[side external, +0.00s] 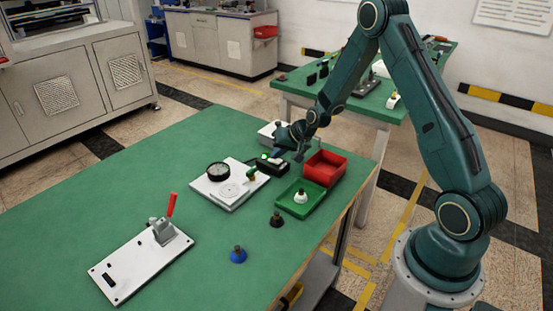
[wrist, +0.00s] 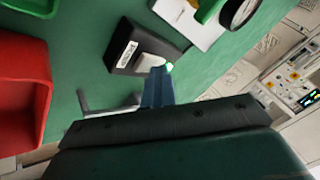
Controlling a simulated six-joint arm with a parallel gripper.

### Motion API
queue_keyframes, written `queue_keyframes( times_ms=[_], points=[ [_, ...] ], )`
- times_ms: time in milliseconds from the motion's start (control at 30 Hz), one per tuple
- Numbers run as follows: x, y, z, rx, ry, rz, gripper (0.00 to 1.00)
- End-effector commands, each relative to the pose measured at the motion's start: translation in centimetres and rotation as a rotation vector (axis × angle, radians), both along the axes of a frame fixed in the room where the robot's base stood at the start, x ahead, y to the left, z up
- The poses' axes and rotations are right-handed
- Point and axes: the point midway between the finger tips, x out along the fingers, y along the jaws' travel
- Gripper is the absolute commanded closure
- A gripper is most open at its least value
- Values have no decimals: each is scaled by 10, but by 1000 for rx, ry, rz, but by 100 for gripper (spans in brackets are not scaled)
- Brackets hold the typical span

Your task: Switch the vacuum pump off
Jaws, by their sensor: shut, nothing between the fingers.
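A black switch box (side external: 272,166) with a lit green lamp (side external: 264,156) sits on the green table beside the white gauge plate. In the wrist view the box (wrist: 125,56) shows a white label and a grey rocker-like part (wrist: 150,62) beside the glowing green lamp (wrist: 169,66). My gripper (side external: 278,153) is just above and behind the box, pointing down toward it. In the wrist view the fingers (wrist: 157,82) are together and empty, with their tips near the grey part and lamp. I cannot tell whether they touch it.
The white plate with a black dial gauge (side external: 218,170) is left of the box. A red bin (side external: 325,167) and a green tray (side external: 290,207) with a white-based piece are right. A toggle clamp plate (side external: 128,270) and blue knob (side external: 238,255) stand nearer.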

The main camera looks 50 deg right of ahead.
Motion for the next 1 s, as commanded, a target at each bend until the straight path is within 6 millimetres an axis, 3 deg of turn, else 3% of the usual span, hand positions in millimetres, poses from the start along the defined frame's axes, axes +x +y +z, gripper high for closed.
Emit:
queue_keyframes(
  times_ms=[1000],
  points=[
    [-4, 2, -12, 0, 18, 3, 100]
  ],
)
